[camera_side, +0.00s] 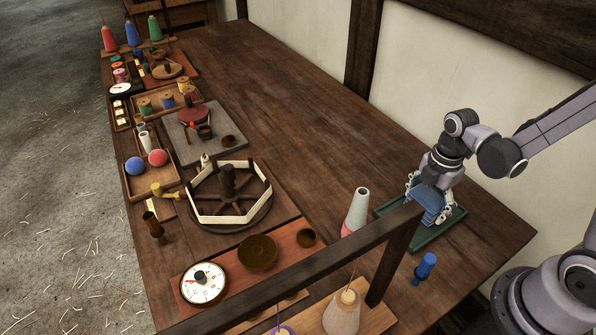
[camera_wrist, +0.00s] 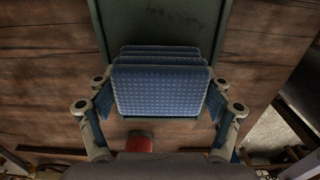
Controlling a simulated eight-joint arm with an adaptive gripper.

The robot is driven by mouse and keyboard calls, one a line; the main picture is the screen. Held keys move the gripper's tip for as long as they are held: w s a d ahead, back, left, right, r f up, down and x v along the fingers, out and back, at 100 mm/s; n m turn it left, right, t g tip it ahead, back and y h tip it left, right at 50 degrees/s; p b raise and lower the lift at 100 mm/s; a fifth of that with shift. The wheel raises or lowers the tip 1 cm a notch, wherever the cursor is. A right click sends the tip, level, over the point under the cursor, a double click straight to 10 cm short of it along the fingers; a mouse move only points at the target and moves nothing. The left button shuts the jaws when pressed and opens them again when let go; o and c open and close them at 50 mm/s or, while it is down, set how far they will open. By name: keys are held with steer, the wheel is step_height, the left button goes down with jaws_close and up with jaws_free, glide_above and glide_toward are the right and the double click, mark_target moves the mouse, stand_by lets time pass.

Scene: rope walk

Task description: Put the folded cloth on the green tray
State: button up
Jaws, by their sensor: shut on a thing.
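The folded cloth (camera_side: 433,201) is blue with several stacked layers. It is held between the two fingers of my gripper (camera_side: 428,190), over the green tray (camera_side: 456,215) at the right end of the table. In the wrist view the cloth (camera_wrist: 160,90) fills the space between the fingers of my gripper (camera_wrist: 160,105), and the tray (camera_wrist: 160,20) lies behind and below it. A dark wooden beam hides part of the tray in the side view. I cannot tell whether the cloth touches the tray.
The wooden beam (camera_side: 300,265) crosses in front of the tray on a post. A reel (camera_side: 228,195) and a dial (camera_side: 203,284) lie further left. The table behind is clear.

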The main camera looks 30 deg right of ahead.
mark_target(426, 199)
steer(key=shift+f, duration=0.2)
steer(key=o, duration=1.1)
steer(key=shift+o, duration=0.2)
steer(key=shift+r, duration=0.1)
step_height(426, 199, up, 12)
steer(key=shift+r, duration=0.1)
steer(key=a+r+m+t, duration=0.4)
steer(key=m+t, duration=0.3)
steer(key=m, duration=1.1)
steer(key=shift+w+a, duration=0.15)
steer(key=shift+a, duration=0.1)
